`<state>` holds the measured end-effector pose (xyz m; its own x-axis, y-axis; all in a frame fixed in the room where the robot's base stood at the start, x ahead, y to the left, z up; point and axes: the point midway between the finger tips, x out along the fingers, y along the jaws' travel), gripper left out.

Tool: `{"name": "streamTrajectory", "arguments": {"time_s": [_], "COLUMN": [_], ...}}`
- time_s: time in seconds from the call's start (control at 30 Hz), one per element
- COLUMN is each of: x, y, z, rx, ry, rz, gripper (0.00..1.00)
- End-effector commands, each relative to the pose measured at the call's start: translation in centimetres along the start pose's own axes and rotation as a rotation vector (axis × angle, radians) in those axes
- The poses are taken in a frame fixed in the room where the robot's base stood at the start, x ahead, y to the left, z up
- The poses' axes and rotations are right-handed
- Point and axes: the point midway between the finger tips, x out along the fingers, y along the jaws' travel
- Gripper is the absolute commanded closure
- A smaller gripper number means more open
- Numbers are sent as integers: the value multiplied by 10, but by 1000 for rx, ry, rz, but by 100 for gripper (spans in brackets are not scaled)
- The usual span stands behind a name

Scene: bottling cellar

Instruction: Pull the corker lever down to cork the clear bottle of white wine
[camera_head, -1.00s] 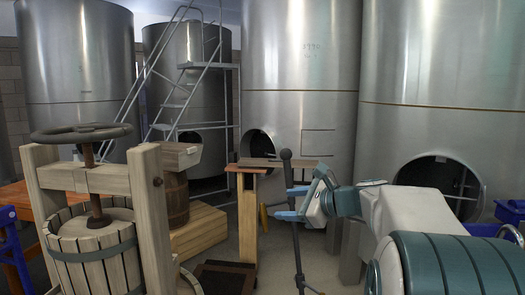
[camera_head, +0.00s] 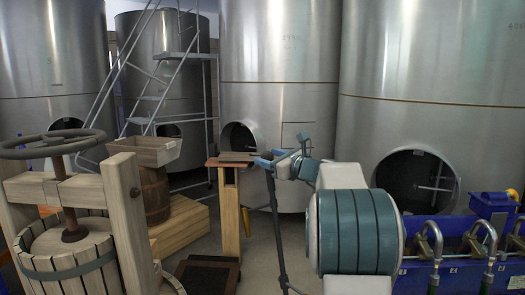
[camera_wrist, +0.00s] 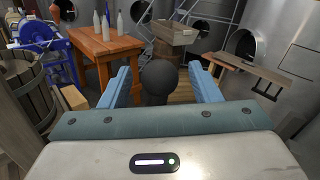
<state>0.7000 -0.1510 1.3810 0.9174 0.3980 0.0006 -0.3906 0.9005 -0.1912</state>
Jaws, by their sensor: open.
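A dark upright rod with a rounded black knob, which looks like the corker lever (camera_head: 278,235), stands in front of the middle tank. My gripper (camera_head: 276,158) is at the rod's top end and hides the knob in the head view. In the wrist view the black knob (camera_wrist: 160,82) sits between the two spread blue fingers of my gripper (camera_wrist: 159,70), with gaps on both sides. My gripper is open. Several bottles (camera_wrist: 105,24) stand on an orange table in the wrist view; I cannot tell whether the clear wine bottle is among them. The corker's lower part is not clearly visible.
A wooden basket press (camera_head: 75,250) stands at the left. A narrow wooden stand (camera_head: 229,205) is just left of the rod. A blue filler with metal spouts (camera_head: 455,250) is at the right. Steel tanks (camera_head: 280,50) line the back. The orange table (camera_wrist: 105,46) is beyond my gripper.

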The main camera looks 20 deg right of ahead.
Motion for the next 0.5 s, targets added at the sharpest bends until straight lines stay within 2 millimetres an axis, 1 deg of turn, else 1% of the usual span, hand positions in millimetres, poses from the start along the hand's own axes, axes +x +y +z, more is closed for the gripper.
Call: {"name": "streamTrajectory", "arguments": {"time_s": [0.03,0.2,0.33,0.5], "x": [10,28,35,35], "y": [0,0,1,1], "z": [2,1,0,0], "rx": [0,0,0,-1], "ry": [2,1,1,1], "rz": [3,1,0,0], "gripper": [43,43,43,43]}}
